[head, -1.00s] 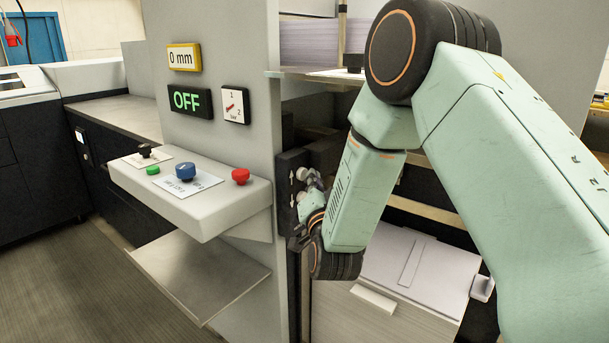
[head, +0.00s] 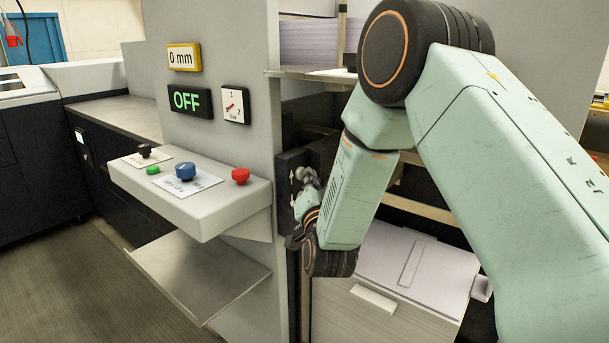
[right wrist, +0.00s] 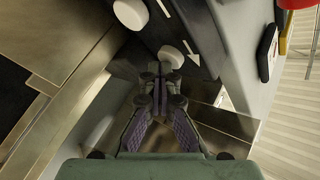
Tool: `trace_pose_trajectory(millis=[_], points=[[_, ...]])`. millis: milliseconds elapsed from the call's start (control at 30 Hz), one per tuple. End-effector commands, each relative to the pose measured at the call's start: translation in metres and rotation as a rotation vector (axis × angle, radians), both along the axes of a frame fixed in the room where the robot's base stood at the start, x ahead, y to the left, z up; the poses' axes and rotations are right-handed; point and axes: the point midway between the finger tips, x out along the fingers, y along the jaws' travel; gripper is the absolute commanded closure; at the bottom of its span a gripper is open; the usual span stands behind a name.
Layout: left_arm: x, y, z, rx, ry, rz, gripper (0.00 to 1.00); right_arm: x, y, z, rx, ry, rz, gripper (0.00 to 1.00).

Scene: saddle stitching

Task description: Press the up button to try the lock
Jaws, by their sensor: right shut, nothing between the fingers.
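A narrow black panel (head: 289,190) with white arrow marks is on the machine's right side in the head view. In the right wrist view, it carries two round white buttons, one at the top (right wrist: 130,14) and one nearer the fingertips (right wrist: 171,56), each beside a white arrow. I cannot tell for sure which is the up button. My right gripper (head: 308,182) is at this panel, shut and empty. In the right wrist view, its closed fingertips (right wrist: 160,76) appear just below the nearer button; contact cannot be told. My left gripper is not in view.
A dark sign (head: 190,100) reads OFF, below a "0 mm" display (head: 184,57) and beside a dial (head: 235,105). Left of the panel, a shelf (head: 225,205) carries black, green, blue and red controls. A white-topped box (head: 410,270) stands right of my gripper.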

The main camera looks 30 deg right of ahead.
Motion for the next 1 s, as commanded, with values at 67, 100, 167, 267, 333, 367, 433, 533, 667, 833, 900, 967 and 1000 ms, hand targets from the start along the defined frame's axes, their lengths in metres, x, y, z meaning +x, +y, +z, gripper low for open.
trace_pose_trajectory(millis=[67,100,167,267,333,367,433,533,667,833,900,967,1000], points=[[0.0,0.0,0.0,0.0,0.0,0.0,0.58,0.001,0.001,0.0,0.0,0.001,0.002,1.0],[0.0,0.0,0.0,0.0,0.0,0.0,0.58,0.002,0.001,0.0,-0.001,0.001,0.002,1.0],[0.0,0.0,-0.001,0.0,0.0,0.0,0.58,0.002,0.001,0.0,-0.001,0.001,0.003,1.0],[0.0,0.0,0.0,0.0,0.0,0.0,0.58,0.002,0.001,0.0,-0.001,0.001,0.002,1.0],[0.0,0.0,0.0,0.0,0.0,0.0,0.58,0.002,0.001,0.0,-0.001,0.001,0.002,1.0],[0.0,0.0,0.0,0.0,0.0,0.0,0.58,0.002,0.001,0.0,0.0,0.001,0.002,1.0],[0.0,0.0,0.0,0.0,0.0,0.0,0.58,0.001,0.001,0.0,0.0,0.001,0.002,1.0],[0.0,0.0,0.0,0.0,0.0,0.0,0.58,0.0,0.0,0.0,0.0,0.002,0.001,1.0],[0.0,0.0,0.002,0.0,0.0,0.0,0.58,-0.005,-0.003,0.0,-0.001,0.001,0.001,1.0],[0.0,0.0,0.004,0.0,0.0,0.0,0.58,-0.013,-0.007,-0.001,0.0,0.001,-0.001,1.0],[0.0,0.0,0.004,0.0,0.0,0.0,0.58,-0.015,-0.007,-0.001,0.0,-0.001,0.001,1.0],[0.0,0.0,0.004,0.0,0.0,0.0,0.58,-0.016,-0.007,-0.001,-0.001,0.0,0.002,1.0],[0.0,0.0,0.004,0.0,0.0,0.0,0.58,-0.016,-0.007,-0.001,-0.001,0.0,0.002,1.0]])
